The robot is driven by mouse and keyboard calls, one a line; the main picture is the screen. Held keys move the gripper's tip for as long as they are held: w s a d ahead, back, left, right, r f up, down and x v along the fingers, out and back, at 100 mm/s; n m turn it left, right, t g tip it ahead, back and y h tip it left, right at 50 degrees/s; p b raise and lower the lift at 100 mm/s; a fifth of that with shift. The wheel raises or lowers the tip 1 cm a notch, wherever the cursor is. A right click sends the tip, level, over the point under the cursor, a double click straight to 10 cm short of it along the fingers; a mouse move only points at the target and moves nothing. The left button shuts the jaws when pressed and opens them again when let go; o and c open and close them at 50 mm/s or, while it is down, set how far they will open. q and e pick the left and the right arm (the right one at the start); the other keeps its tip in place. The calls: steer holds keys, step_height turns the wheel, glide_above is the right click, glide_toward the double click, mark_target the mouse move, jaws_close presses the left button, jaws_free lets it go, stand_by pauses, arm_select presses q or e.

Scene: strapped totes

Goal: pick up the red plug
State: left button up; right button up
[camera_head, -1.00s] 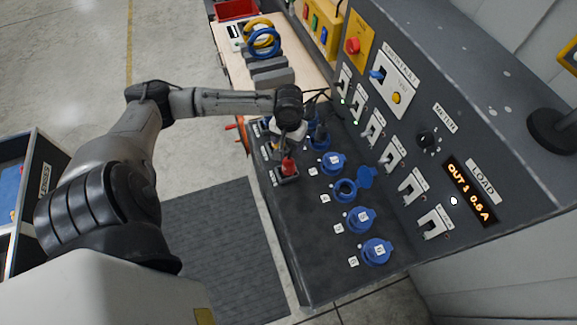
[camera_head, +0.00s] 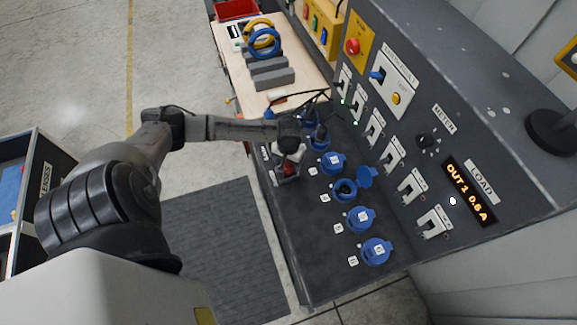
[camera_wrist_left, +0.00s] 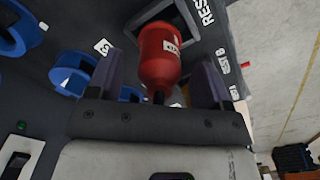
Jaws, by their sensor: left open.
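The red plug (camera_head: 290,169) sits in its holder near the left edge of the dark bench panel and is partly covered by my left gripper in the head view. In the left wrist view the red plug (camera_wrist_left: 160,55) stands between the two dark fingers, with a pale label on its side and a dark cable end toward the palm. My left gripper (camera_head: 287,163) is open around the plug, with a visible gap at the right finger. Contact at the left finger is hard to tell. My right gripper is in neither view.
Blue sockets (camera_head: 376,251) run along the panel right of the plug, one with its lid (camera_head: 367,177) open. Switches and a load display (camera_head: 470,190) are on the upright face. Dark cables (camera_head: 305,97) hang close behind my gripper. The panel's front area is clear.

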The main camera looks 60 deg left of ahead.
arm_select(q)
steer(key=shift+f, duration=0.6)
steer(key=c, duration=1.1)
